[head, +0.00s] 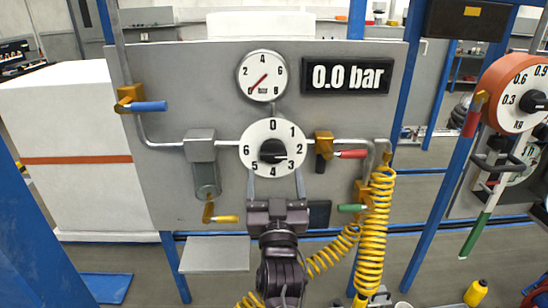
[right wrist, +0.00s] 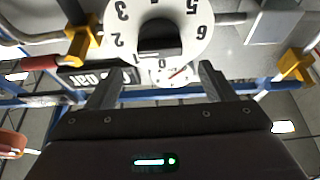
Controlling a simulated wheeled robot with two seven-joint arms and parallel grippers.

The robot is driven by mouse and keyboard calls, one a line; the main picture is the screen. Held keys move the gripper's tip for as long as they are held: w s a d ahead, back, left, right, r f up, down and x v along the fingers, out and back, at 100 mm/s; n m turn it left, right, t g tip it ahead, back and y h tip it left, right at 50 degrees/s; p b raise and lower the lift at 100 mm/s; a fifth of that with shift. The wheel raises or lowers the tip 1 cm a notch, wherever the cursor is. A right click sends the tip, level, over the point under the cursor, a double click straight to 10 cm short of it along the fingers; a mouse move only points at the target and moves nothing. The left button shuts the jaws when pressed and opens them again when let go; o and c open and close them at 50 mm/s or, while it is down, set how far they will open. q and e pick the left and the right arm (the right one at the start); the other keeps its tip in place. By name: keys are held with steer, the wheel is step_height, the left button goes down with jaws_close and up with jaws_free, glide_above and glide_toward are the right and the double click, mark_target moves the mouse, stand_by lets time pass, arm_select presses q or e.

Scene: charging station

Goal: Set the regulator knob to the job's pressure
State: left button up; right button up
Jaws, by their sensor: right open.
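The regulator knob (head: 272,151) is dark and sits in the middle of a white dial (head: 272,128) numbered 0 to 6 on a grey panel. The black display (head: 347,77) reads 0.0 bar. My right gripper (head: 275,180) is open and empty, fingers spread just below the knob in front of the dial's lower part. The right wrist view shows the knob (right wrist: 160,42) upside down, beyond the open fingertips. My left gripper is out of view.
Valves with blue (head: 150,106), red (head: 352,154), yellow (head: 226,219) and green (head: 351,208) handles surround the dial. A coiled yellow hose (head: 376,235) hangs at the right. An orange kg scale (head: 495,88) hangs further right. A white cabinet (head: 70,185) stands left.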

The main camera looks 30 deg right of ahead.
mark_target(274, 157)
steer(key=p+x, duration=0.2)
steer(key=x, duration=0.3)
steer(key=shift+f, duration=0.1)
steer(key=c, duration=1)
